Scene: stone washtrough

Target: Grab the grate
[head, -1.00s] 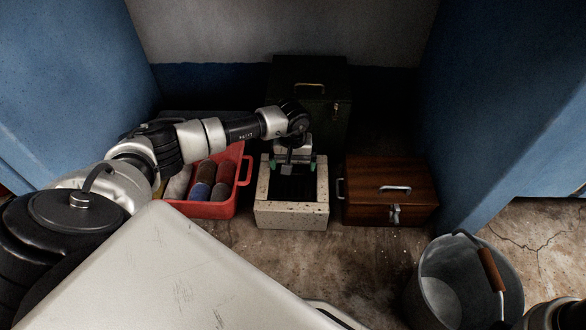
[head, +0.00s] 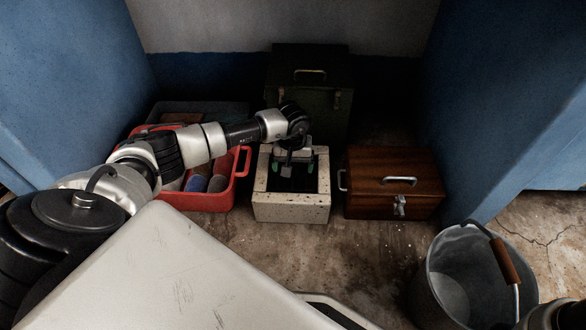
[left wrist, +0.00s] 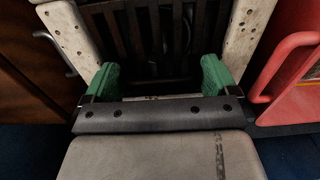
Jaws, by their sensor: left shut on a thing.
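The pale stone washtrough (head: 291,207) stands on the floor in the middle of the head view. The dark slatted grate (left wrist: 150,30) shows inside it in the left wrist view, with parallel bars. My left gripper (head: 291,170) reaches down into the trough from above. Its green fingertips also show in the left wrist view (left wrist: 160,80), set wide apart and shut on the grate. The held edge of the grate is partly hidden by the gripper body. My right gripper is not in view.
A red crate (head: 241,181) with rolled items stands close left of the trough. A wooden box (head: 375,200) stands close right. A dark green box (head: 335,75) stands behind. A metal bucket (head: 440,285) stands at front right. Blue walls flank the niche.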

